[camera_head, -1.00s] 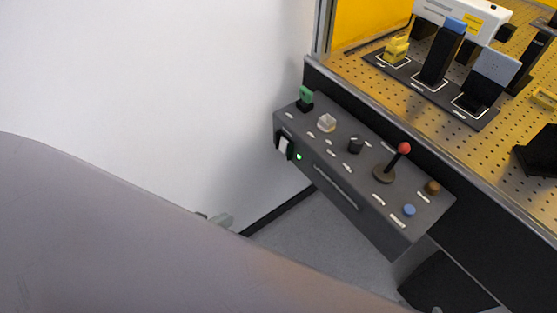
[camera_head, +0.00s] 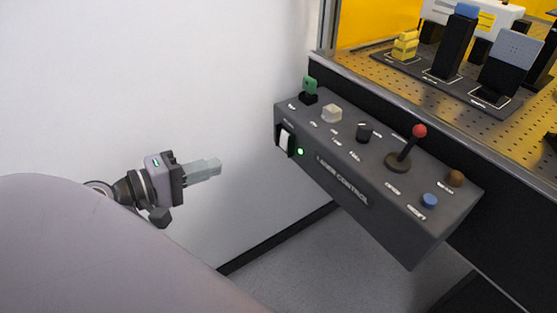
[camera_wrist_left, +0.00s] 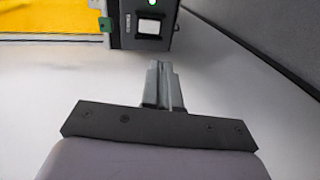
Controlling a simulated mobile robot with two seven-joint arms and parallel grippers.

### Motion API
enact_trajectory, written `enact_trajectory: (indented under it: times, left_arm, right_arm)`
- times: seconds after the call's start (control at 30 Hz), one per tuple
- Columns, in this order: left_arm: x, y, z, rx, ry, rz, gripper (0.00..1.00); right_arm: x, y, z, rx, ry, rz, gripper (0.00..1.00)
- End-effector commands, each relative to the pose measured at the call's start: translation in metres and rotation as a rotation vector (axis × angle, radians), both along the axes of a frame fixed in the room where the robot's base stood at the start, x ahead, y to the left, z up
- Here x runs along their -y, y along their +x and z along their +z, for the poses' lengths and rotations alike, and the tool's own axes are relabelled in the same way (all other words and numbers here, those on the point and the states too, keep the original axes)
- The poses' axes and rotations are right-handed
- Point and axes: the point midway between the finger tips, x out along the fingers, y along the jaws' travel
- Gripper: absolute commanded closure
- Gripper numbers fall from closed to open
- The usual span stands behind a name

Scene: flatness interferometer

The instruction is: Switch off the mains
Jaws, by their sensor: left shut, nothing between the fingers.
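The mains switch is a white rocker (camera_head: 285,141) in a black frame on the left end of the front face of the dark laser control box (camera_head: 340,196). A green lamp (camera_head: 300,152) glows just right of it. In the left wrist view the white rocker (camera_wrist_left: 150,27) is ahead of the fingers, near the top, with the lit green lamp (camera_wrist_left: 152,2) above it. My left gripper (camera_head: 217,165) is shut and empty. It is left of the switch and a little lower in the head view, pointing toward the box, with a gap between. My right gripper is not in view.
The box top carries a green key-like part (camera_head: 310,84), a clear-capped button (camera_head: 332,113), a black knob (camera_head: 364,131), a red-tipped lever (camera_head: 404,150), a blue button (camera_head: 429,200) and a brown knob (camera_head: 455,178). An optical table (camera_head: 400,88) stands behind. A white wall is left.

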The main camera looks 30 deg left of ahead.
Motion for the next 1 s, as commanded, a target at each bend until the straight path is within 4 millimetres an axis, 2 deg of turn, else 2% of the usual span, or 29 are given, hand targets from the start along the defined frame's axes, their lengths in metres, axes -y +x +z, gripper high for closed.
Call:
enact_trajectory:
  times: [0.17,0.63,1.0]
  left_arm:
    - [0.001,0.000,0.007,0.007,-0.057,-0.010,1.00]
    - [0.002,0.004,0.009,0.008,-0.061,-0.011,1.00]
    - [0.017,0.041,0.005,0.011,-0.061,-0.010,1.00]
  right_arm:
    - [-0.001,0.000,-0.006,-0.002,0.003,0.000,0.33]
    - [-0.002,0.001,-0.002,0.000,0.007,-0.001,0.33]
    - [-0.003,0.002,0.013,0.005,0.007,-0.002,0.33]
